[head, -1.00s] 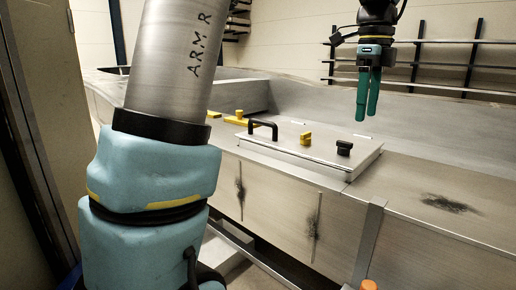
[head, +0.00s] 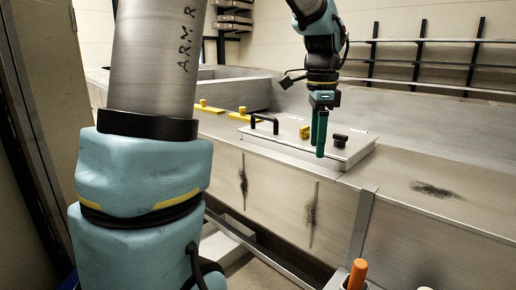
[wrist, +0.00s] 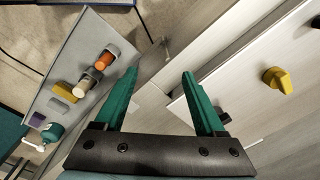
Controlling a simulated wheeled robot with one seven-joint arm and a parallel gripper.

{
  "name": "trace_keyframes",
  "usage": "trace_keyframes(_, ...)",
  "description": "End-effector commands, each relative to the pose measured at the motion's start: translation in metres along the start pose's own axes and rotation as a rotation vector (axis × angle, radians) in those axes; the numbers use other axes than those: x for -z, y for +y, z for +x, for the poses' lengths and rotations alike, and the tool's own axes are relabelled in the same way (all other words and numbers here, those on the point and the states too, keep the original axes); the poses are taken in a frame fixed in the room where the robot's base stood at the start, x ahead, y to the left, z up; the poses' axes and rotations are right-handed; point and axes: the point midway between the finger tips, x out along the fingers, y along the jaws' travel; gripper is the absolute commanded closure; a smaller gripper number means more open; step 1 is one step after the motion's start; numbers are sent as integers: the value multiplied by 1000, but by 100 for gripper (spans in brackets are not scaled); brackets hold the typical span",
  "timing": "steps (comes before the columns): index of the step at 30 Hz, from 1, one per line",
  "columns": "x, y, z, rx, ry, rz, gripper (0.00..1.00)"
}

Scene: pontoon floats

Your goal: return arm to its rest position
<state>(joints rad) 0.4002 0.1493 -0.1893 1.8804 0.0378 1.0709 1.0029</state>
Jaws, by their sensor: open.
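My gripper (head: 320,146) hangs from my arm in the head view, fingers pointing down, in front of the right part of a flat metal hatch lid (head: 280,143). The green fingers stand apart with nothing between them in the wrist view (wrist: 160,78). The gap to the lid cannot be told exactly. My arm's upper links fill the left of the head view.
The lid bears a black handle (head: 264,121), a yellow knob (head: 304,132) and a black knob (head: 338,140). A long metal float (head: 420,215) runs below. The wrist view shows a grey tray (wrist: 93,35) with several small items at left. Wall racks (head: 450,65) stand behind.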

Motion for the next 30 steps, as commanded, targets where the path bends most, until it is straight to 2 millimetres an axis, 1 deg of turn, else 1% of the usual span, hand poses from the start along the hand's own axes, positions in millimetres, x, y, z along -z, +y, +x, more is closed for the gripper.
trace_keyframes(1, -19, 1, 13, 2, -1, -103, 28)
trace_keyframes(2, -30, 2, 21, 5, 0, -173, 28)
trace_keyframes(5, -74, 10, 53, 21, 7, -464, 28)
trace_keyframes(6, -95, 16, 67, 29, 11, -603, 28)
trace_keyframes(8, -126, 28, 87, 41, 21, -814, 28)
trace_keyframes(9, -143, 38, 98, 49, 28, -944, 28)
trace_keyframes(12, -176, 61, 120, 65, 45, -1216, 28)
trace_keyframes(13, -184, 67, 125, 69, 50, -1281, 28)
trace_keyframes(15, -196, 79, 134, 75, 58, -1395, 28)
trace_keyframes(18, -205, 87, 140, 83, 68, -1487, 28)
trace_keyframes(21, -207, 90, 141, 84, 70, -1512, 28)
trace_keyframes(30, -206, 89, 141, 84, 70, -1508, 28)
